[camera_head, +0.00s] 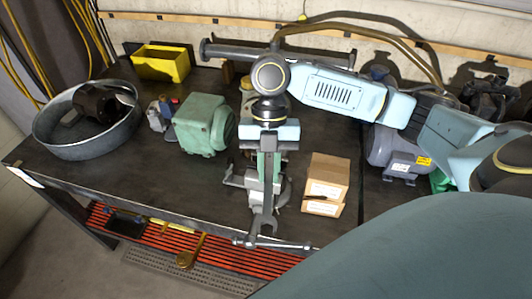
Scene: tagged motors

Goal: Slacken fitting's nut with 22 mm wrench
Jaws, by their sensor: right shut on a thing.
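My right gripper (265,172) points down near the middle of the table and is shut on a grey wrench (265,205). The wrench hangs upright with its open jaw downward, close to the table's front edge. Size marks are too small to read. A grey metal device (284,190) is partly hidden behind my gripper. I cannot make out the fitting's nut. My left gripper is not in view.
A green motor (203,125), a round metal pan (52,141) and a yellow bin (162,62) stand to the left. Cardboard boxes (326,184) stand close right of my gripper. A grey motor (396,150) is farther right. The front left tabletop (120,165) is clear.

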